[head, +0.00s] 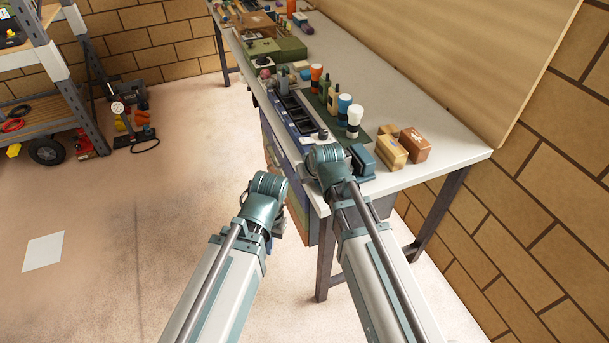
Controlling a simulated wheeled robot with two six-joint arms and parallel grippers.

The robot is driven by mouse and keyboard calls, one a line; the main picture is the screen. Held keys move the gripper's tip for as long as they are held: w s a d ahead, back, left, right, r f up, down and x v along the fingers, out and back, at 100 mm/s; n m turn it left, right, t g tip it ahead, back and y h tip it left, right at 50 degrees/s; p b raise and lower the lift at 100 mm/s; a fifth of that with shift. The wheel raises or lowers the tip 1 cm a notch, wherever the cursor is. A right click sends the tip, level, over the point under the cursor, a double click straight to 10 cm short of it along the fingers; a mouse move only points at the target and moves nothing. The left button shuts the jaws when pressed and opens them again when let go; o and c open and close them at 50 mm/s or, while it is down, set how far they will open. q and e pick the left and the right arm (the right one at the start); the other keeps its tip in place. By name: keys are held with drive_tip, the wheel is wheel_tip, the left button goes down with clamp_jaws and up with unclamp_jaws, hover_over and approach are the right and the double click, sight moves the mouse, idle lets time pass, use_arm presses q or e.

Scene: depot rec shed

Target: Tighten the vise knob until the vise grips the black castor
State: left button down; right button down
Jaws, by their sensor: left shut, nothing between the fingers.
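A blue-grey block-shaped thing (363,162), which may be part of the vise, stands near the bench's front end, just right of my right arm's bent joint. That joint covers what lies beside it, so I cannot make out the vise knob or the black castor for certain. My left gripper (278,224) is mostly hidden behind my left forearm, beside the bench's left side and apart from the block. It is shut and empty. My right gripper is hidden behind its own arm.
A green case (291,49) lies farther back. A shelf rack stands at left. The floor left of the bench is mostly clear.

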drive_tip(key=shift+s, duration=0.1)
drive_tip(key=c, duration=0.5)
unclamp_jaws()
drive_tip(key=shift+r, duration=0.15)
drive_tip(key=shift+s+d+r+p, duration=0.1)
drive_tip(key=shift+s+r+p, duration=0.15)
drive_tip(key=shift+r+p, duration=0.35)
drive_tip(key=p+v, duration=1)
drive_tip(key=v, duration=0.2)
drive_tip(key=shift+s, duration=0.15)
